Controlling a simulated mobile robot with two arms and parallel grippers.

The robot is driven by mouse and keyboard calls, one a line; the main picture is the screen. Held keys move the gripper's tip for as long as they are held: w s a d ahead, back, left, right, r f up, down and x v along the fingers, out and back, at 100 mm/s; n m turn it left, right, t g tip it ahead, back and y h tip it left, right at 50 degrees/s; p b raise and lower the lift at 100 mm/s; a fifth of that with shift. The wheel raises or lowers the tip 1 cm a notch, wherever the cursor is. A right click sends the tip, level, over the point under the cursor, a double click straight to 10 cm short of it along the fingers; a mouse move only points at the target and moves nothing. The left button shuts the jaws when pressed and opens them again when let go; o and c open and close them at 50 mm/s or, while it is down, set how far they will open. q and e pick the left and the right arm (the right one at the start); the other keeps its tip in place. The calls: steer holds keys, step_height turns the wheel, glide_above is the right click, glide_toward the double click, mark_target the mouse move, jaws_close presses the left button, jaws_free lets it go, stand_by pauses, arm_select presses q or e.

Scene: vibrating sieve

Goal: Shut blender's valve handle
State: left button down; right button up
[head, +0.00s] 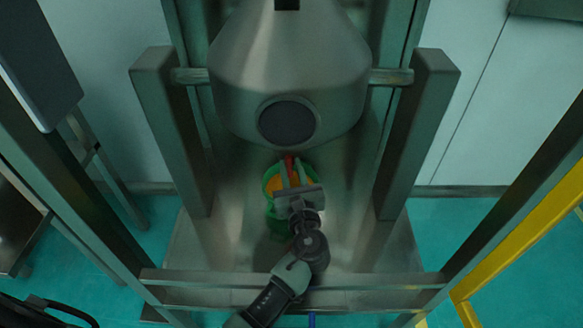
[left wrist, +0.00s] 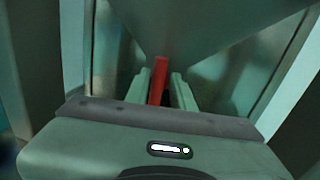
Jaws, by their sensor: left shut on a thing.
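The blender (head: 290,75) is a large grey metal vessel hung between two posts, with a dark round port on its front. Its red valve handle (head: 288,161) shows below the vessel, between the fingers of my left gripper (head: 289,172). In the left wrist view the red handle (left wrist: 158,82) stands nearly upright between the two pale fingers (left wrist: 160,88). My left gripper is shut on it. Part of the handle is hidden by the fingers, and the valve itself is not clearly visible. My right gripper is not in view.
A green bucket (head: 271,222) with orange contents stands under the blender, partly hidden by my left arm. Metal posts (head: 172,130) flank the vessel, and a horizontal rail (head: 200,279) crosses in front. A yellow frame (head: 520,225) stands at right.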

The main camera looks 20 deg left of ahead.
arm_select(q)
steer(key=n+h+p, duration=0.1)
steer(key=n, duration=0.4)
steer(key=a+n+h+p, duration=0.1)
steer(key=n, duration=0.4)
steer(key=f+n+h+p, duration=0.1)
steer(key=n, duration=0.4)
steer(key=shift+s+a+g, duration=0.2)
steer(key=shift+s+g, duration=0.1)
steer(key=shift+g, duration=0.1)
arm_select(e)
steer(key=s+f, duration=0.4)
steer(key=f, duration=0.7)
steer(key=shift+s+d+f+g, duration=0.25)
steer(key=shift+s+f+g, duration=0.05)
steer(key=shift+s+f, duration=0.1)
arm_select(q)
steer(key=shift+h, duration=0.4)
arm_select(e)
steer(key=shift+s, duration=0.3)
arm_select(q)
steer(key=c, duration=1.4)
jaws_free()
steer(key=shift+w+d+r, duration=0.1)
steer(key=shift+r, duration=0.15)
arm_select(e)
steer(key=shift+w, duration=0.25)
